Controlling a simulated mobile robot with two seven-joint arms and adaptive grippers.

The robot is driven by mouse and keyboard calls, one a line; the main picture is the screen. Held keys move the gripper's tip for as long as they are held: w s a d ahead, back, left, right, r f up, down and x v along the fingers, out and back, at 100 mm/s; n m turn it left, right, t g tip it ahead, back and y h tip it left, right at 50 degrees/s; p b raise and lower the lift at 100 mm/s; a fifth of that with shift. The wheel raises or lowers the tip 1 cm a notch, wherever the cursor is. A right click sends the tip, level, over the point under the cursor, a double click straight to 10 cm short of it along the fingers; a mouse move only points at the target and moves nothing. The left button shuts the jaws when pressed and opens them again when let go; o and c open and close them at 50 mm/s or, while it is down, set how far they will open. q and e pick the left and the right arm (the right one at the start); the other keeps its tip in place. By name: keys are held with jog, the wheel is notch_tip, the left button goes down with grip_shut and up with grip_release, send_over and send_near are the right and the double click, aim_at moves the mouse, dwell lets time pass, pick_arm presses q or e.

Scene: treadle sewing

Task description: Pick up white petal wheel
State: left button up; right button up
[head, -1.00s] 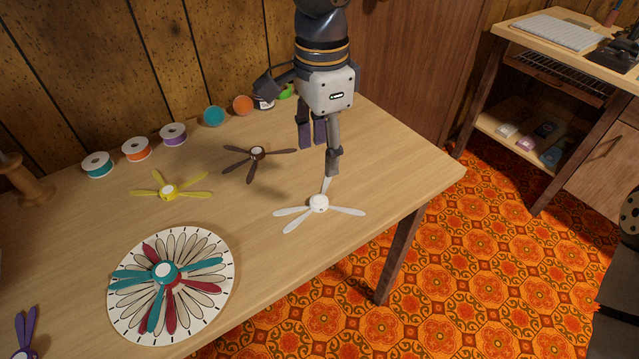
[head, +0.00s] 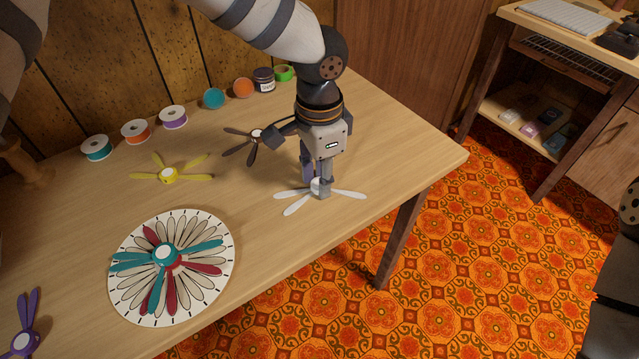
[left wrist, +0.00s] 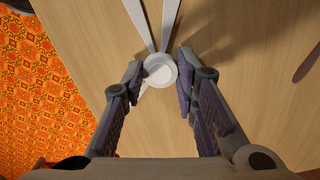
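The white petal wheel (head: 346,194) lies flat on the wooden table, its thin petals spread out from a round white hub. My left gripper (head: 317,184) points straight down over it, low at the table. In the left wrist view the hub (left wrist: 160,69) sits between the two fingertips (left wrist: 161,72), which appear to press against its sides. Two long petals reach away beyond the fingers there. In the head view the fingers hide part of the hub and one petal. My right gripper is not in view.
A brown petal wheel (head: 239,147) lies left of my gripper, and a yellow one (head: 169,175) farther left. A round white dial (head: 219,222) with teal and red petals is front left. Several spools line the wall. The table's right edge is near.

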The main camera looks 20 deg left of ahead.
pick_arm(q)
jog(key=shift+r, duration=0.1)
jog(key=shift+r, duration=0.4)
jog(key=r, duration=0.3)
jog(key=shift+s+d+r+p, duration=0.2)
jog(key=shift+s+r+p, duration=0.15)
jog(key=shift+s+r, duration=0.05)
jog(key=s+d+r+p, duration=0.1)
jog(key=s+d+r, duration=0.1)
jog(key=s+r, duration=0.3)
jog(key=s+d+r+p, duration=0.1)
jog(key=s+d+r, duration=0.2)
jog(key=s, duration=0.4)
jog(key=shift+s+f, duration=0.1)
jog(key=shift+f, duration=2.2)
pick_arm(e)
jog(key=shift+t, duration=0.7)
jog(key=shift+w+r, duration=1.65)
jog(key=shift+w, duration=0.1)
